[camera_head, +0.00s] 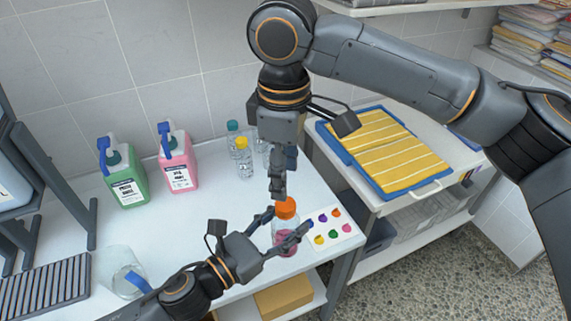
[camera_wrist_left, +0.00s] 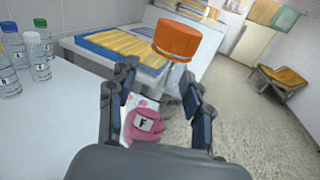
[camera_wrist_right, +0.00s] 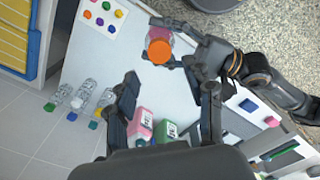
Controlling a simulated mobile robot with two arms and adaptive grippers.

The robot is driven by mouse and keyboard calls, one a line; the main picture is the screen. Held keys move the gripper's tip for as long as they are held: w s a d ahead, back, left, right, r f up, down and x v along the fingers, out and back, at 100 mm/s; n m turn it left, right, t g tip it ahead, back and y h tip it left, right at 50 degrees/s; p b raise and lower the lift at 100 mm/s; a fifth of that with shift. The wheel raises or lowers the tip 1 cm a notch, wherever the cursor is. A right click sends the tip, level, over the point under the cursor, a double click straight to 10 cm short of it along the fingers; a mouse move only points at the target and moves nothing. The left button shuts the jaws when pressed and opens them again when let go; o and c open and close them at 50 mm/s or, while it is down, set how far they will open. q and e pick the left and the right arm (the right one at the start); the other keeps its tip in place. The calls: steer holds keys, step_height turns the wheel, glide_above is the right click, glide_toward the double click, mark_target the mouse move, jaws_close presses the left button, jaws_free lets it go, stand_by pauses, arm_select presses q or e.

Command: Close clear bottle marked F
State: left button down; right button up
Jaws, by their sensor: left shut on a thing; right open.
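The clear bottle marked F (camera_wrist_left: 143,124) stands upright on the white counter near its front edge, with something pink inside. Its orange cap (camera_head: 286,208) is on top; it also shows in the left wrist view (camera_wrist_left: 177,40) and the right wrist view (camera_wrist_right: 159,50). I cannot tell whether the cap is tight. My left gripper (camera_head: 277,230) is shut around the bottle's body from the left, below the cap.
A white card with coloured dots (camera_head: 345,229) lies right of the bottle. Several clear bottles (camera_head: 243,157) stand behind. Green (camera_head: 125,180) and pink (camera_head: 178,165) jugs stand back left. A glass jug (camera_head: 112,273) is front left. A cart with yellow striped towels (camera_head: 395,163) is at right.

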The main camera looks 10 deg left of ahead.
mark_target(286, 204)
steer(key=n, duration=0.1)
steer(key=r+n, duration=0.1)
steer(key=n, duration=0.1)
stand_by(0.4)
steer(key=shift+d+f, duration=0.1)
steer(key=shift+f, duration=3.95)
jaws_close()
steer(key=shift+o, duration=0.9)
jaws_free()
